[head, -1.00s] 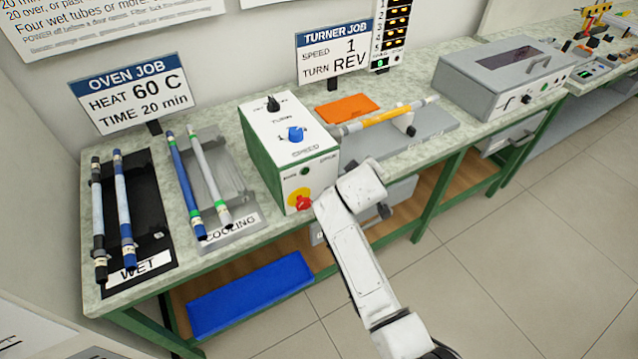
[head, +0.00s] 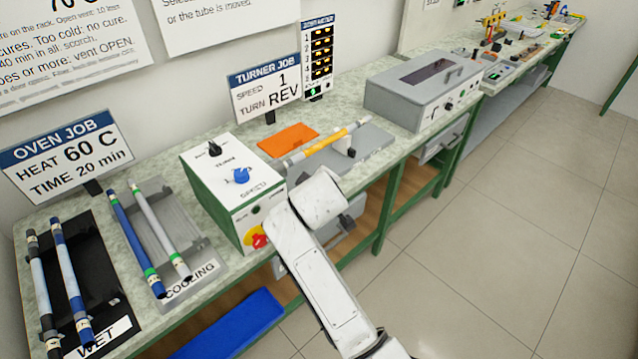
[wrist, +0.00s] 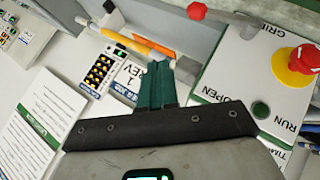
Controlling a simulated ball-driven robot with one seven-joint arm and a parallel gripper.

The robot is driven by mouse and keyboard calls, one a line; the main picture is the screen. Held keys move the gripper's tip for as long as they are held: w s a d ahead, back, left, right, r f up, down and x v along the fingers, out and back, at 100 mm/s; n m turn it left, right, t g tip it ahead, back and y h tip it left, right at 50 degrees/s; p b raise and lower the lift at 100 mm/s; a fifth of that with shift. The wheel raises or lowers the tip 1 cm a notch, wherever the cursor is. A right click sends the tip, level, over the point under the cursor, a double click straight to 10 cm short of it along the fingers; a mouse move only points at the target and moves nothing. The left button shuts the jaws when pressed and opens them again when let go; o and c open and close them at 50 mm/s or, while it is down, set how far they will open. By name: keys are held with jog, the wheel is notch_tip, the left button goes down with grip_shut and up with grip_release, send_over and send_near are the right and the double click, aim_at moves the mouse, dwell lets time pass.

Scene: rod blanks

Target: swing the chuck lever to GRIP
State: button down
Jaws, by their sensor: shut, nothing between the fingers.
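My gripper (wrist: 157,85) shows in the wrist view as two green fingers, shut together with nothing between them. The chuck lever (wrist: 197,11) has a red knob and a thin shaft, at the top of the wrist view, up and right of the fingertips and apart from them. The turner box (wrist: 232,70) carries the words GRIP and OPEN beside the lever; I cannot tell for certain which word the lever is set to. In the head view the turner box (head: 235,185) is white and green, and my arm hides the lever and the fingers.
A red stop button on yellow (wrist: 305,58) sits on the box close to the lever; it also shows in the head view (head: 256,238). A yellow-banded tube (head: 328,140) lies at the turner. Cooling and wet racks stand left, a grey oven (head: 425,88) right.

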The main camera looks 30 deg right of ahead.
jog(key=shift+s+r, duration=0.8)
jog(key=shift+r, duration=0.25)
jog(key=s+d+f+m+g+y, duration=0.1)
jog(key=s+d+f+m+g, duration=0.1)
jog(key=s+f, duration=0.6)
jog(key=s+d+f+m+g+y, duration=0.15)
jog(key=s+f, duration=0.35)
jog(key=s, duration=0.8)
jog(key=s+f+m+g, duration=0.1)
jog(key=s+g, duration=0.1)
jog(key=s, duration=0.7)
jog(key=s+a+f+m+g+y, duration=0.1)
jog(key=s+g, duration=0.1)
jog(key=s, duration=0.7)
jog(key=shift+a+f+m, duration=0.15)
jog(key=shift+a+m, duration=0.05)
jog(key=shift+m, duration=0.15)
